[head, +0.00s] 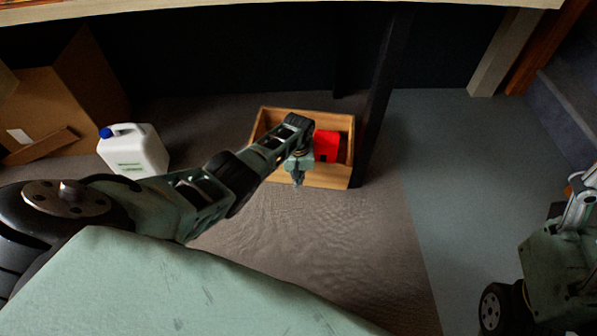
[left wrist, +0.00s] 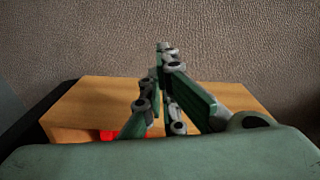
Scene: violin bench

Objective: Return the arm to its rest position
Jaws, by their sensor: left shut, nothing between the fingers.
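My left arm reaches in from the left in the head view. Its gripper (head: 298,177) points down over the near side of a wooden crate (head: 336,177). In the left wrist view the left gripper's fingers (left wrist: 163,50) are closed together with nothing between them. The wooden crate (left wrist: 95,92) lies beyond and below them in that view. A red object (head: 327,146) is inside the crate, partly hidden by my arm; a bit of it also shows in the left wrist view (left wrist: 109,135).
A white jug (head: 134,150) with a blue cap stands left of the crate. A cardboard box (head: 60,105) is at the far left. A dark post (head: 379,100) rises beside the crate, and a bench edge (head: 250,12) runs overhead. The carpet (head: 300,240) in front of the crate is clear.

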